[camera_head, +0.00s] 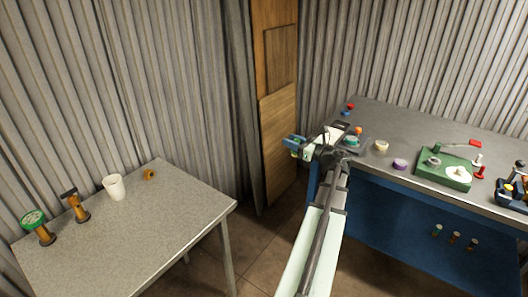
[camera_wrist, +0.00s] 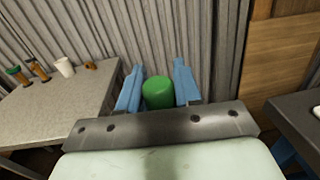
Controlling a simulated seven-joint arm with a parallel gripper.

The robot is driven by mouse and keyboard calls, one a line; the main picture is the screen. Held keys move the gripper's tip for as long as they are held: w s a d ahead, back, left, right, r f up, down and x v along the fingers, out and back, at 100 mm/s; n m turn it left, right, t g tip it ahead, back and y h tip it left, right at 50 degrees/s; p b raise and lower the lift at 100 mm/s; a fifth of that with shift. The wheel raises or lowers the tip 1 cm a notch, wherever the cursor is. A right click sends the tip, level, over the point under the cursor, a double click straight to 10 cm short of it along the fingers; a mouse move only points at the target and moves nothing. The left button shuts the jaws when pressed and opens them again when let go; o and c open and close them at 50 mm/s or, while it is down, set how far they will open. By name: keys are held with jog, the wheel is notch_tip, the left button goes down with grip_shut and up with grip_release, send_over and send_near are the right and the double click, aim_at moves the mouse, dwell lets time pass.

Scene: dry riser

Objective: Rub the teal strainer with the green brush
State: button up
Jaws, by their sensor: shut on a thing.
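My gripper (camera_head: 292,145) is in the gap between the two tables, at the left of the workbench. In the wrist view its blue fingers are shut on a rounded green piece (camera_wrist: 158,92), which looks like the end of the green brush; no bristles show. A small round teal thing, which looks like the teal strainer (camera_head: 351,141), sits on a dark pad near the left end of the workbench. It is to the right of my gripper and apart from it, and the wrist view does not show it.
The grey workbench (camera_head: 400,122) also holds a cream bowl (camera_head: 381,146), a purple piece (camera_head: 400,164) and a green device (camera_head: 436,174). The left table (camera_head: 140,230) holds a green-topped item (camera_head: 34,219), a dark-headed item (camera_head: 76,204), a white cup (camera_head: 115,187) and an orange ring (camera_head: 149,174).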

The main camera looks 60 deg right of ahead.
jog(key=s+d+r+m+g+h, duration=0.1)
jog(key=s+d+r+m+h, duration=0.15)
jog(key=s+d, duration=0.45)
jog(key=s+d+r+m+h, duration=0.1)
jog(key=s+d+r+h, duration=0.3)
jog(key=d, duration=0.6)
jog(key=s+d+f+m+g+h, duration=0.2)
jog(key=s+d+m+h, duration=0.1)
jog(key=d, duration=0.7)
jog(key=shift+y, duration=0.25)
jog(key=shift+s+a+f, duration=0.1)
jog(key=shift+f, duration=1.45)
jog(key=shift+s+a+f, duration=0.1)
jog(key=shift+f, duration=1.4)
jog(key=shift+w+a+f+n, duration=0.1)
jog(key=shift+w+f+n, duration=0.15)
jog(key=shift+w+f, duration=0.35)
jog(key=shift+w+a+r, duration=0.1)
jog(key=shift+w+a, duration=0.05)
jog(key=shift+w, duration=0.6)
jog(key=shift+w+a, duration=0.1)
jog(key=shift+w, duration=0.65)
jog(key=s, duration=0.4)
jog(key=shift+d+f, duration=0.35)
notch_tip(320, 180, up, 9)
jog(key=shift+f, duration=0.1)
